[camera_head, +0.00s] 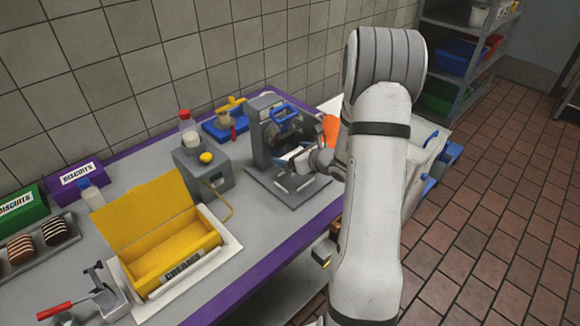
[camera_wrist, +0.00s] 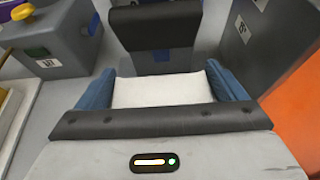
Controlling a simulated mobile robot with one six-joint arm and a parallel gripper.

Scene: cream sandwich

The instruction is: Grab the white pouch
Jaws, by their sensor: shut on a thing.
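The white pouch (camera_wrist: 160,90) lies between the two blue fingers of my gripper (camera_wrist: 162,84) in the wrist view, with a finger against each side. My gripper is shut on it. In the head view, my gripper (camera_head: 298,164) is at the grey machine with the blue handle, over its base plate. Only a small pale part of the pouch shows there, and my wrist and arm hide the rest. I cannot tell from these views whether the pouch touches the plate.
The grey machine (camera_head: 263,135) stands close around my gripper, with an orange part (camera_head: 330,130) beside it. A grey box with a yellow knob (camera_head: 206,157) is to the left. An open yellow box (camera_head: 163,262) sits nearer on the table. The table's purple front edge (camera_head: 290,240) is close.

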